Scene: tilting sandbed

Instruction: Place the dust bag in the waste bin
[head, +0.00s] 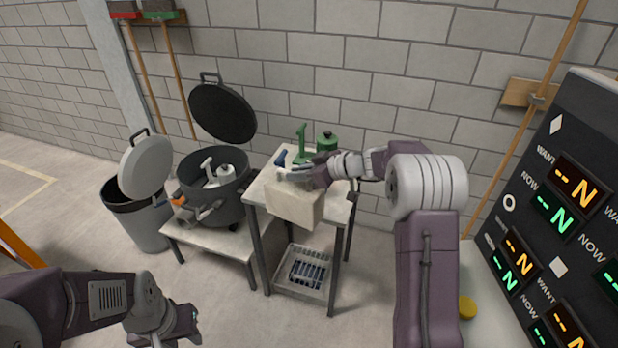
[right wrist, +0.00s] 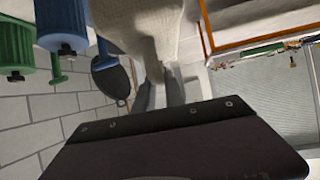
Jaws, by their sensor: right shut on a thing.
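The dust bag (head: 295,205) is a beige cloth bag. My right gripper (head: 300,172) is shut on its top and the bag hangs below, in front of the small stand. In the right wrist view the bag (right wrist: 140,25) fills the top middle, its narrowed end between the fingers. A grey waste bin (head: 140,226) stands on the floor at left, its round lid (head: 147,165) tilted up; its inside is mostly hidden. My left gripper (head: 185,333) is low at the bottom left, far from the bag; its jaws are unclear.
A dark drum (head: 227,202) with a raised black lid (head: 222,113) stands on a low bench (head: 215,236) between bin and stand. The stand (head: 262,190) holds green items (head: 327,142) at the back and a basket (head: 303,275) below. A display panel (head: 555,200) rises at right.

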